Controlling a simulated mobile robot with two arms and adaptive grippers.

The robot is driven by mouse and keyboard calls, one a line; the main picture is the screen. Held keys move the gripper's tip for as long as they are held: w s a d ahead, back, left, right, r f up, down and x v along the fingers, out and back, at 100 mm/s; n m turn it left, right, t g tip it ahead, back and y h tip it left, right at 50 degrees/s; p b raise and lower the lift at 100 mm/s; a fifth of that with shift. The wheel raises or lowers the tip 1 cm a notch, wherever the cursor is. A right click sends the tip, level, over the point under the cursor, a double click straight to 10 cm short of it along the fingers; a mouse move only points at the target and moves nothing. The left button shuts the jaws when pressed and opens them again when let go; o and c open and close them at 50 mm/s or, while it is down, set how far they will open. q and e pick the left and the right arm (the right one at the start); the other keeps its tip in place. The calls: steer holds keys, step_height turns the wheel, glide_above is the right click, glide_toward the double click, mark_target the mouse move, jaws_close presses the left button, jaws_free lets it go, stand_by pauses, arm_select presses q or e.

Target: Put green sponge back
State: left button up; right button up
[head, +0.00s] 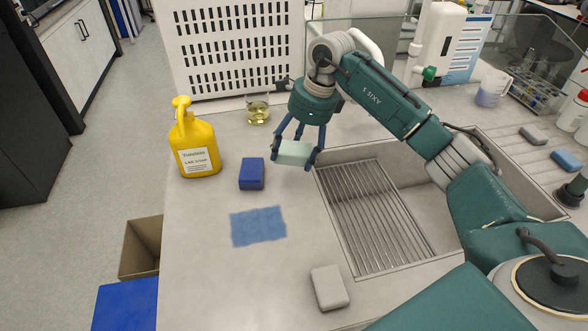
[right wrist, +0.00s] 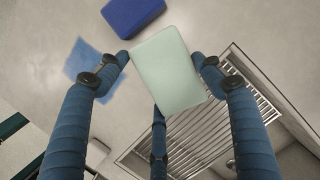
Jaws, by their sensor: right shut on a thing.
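The pale green sponge (head: 294,152) is held by my right gripper (head: 296,158), above the counter by the left edge of the sink. It also shows in the right wrist view (right wrist: 167,72), between the dark blue fingers, with two fingers at its sides and a third one below. A dark blue sponge (head: 251,174) stands on the counter just left of the held sponge; it also shows in the right wrist view (right wrist: 133,14). A grey sponge (head: 329,287) lies at the front of the counter. My left gripper is out of view.
A blue cloth (head: 258,226) lies flat on the counter. A yellow soap bottle (head: 195,148) and a beaker of yellow liquid (head: 258,110) stand behind. The sink (head: 375,215) has a metal rack. Counter between cloth and sink is clear.

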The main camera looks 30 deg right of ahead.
mark_target(294, 162)
steer(key=x, duration=0.3)
steer(key=shift+s+d+f, duration=0.2)
steer(key=shift+s+f, duration=0.05)
steer(key=shift+f, duration=0.2)
step_height(294, 162, down, 3)
steer(key=shift+f+p, duration=0.2)
steer(key=shift+p, duration=0.35)
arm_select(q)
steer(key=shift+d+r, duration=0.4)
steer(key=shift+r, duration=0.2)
arm_select(e)
steer(key=shift+f, duration=0.15)
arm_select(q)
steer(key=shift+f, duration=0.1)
arm_select(e)
steer(key=shift+f, duration=0.1)
steer(key=o, duration=1)
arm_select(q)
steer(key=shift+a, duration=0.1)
